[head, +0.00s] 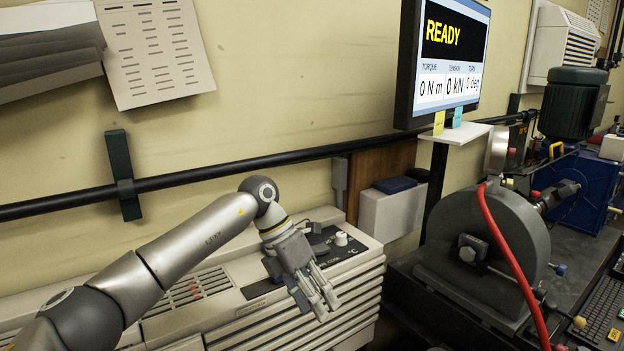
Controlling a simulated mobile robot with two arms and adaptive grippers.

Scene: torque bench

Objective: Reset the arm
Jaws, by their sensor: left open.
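My left arm comes in from the lower left and bends at the wrist near the middle of the view. Its gripper (312,294) points down and to the right, open and empty, in front of a beige wall unit with a control panel (335,243). No object is between its fingers. My right gripper does not show.
A monitor (448,60) reading READY, with torque and tension at 0, stands at the upper right. Below it are a dark round machine (485,240) with a red hose (510,255) and a keyboard (604,312). A black rail (240,165) runs along the wall.

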